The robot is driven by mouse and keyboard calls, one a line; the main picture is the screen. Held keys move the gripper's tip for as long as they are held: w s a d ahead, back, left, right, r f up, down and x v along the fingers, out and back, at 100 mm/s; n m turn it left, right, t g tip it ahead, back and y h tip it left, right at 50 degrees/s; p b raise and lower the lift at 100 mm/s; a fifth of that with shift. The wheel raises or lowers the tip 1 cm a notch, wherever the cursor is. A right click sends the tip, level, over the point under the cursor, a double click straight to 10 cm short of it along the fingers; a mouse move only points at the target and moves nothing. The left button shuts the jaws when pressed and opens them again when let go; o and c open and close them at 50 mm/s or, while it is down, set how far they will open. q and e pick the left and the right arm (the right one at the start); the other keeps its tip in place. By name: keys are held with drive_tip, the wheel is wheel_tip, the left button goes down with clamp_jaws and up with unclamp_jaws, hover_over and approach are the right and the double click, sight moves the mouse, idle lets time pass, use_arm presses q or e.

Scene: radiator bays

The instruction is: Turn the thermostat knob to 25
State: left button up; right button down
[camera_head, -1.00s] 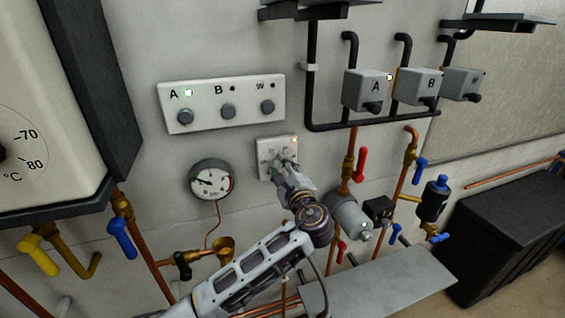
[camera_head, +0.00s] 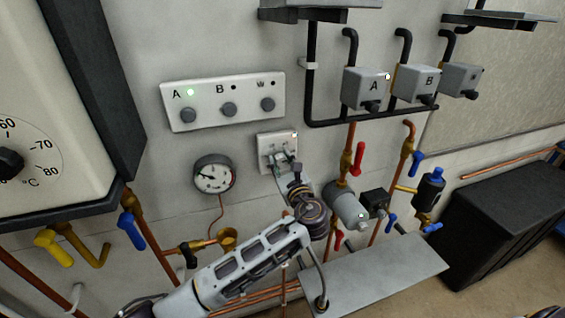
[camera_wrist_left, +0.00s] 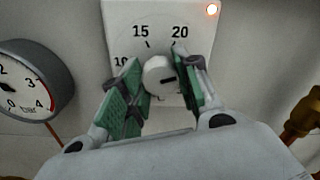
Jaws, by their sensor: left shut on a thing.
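The thermostat is a small white wall plate (camera_head: 264,142) with a lit orange lamp at its upper right corner. In the left wrist view the plate (camera_wrist_left: 118,18) shows the numbers 10, 15 and 20; the 25 is not visible, and the right finger covers part of that side. The round white knob (camera_wrist_left: 156,72) carries a short dark mark on its face. My left gripper (camera_head: 282,161) is at the plate, its green-padded fingers (camera_wrist_left: 158,88) shut on the knob from both sides. My right gripper is not in view.
A pressure gauge (camera_head: 213,175) sits left of the thermostat, and it also shows in the left wrist view (camera_wrist_left: 32,85). A panel (camera_head: 223,101) with several knobs is above. Pipes, a red-handled valve (camera_head: 359,157) and a grey shelf (camera_head: 385,272) lie right and below.

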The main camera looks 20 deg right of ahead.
use_arm(q)
drive_tip(key=shift+f+m, duration=0.2)
drive_tip(key=shift+m, duration=0.6)
drive_tip(key=o, duration=1.1)
drive_tip(key=shift+r, duration=0.1)
drive_tip(key=shift+c, duration=0.2)
drive_tip(key=shift+s, duration=0.1)
drive_tip(key=s, duration=1.2)
drive_tip(key=shift+w+d, duration=0.1)
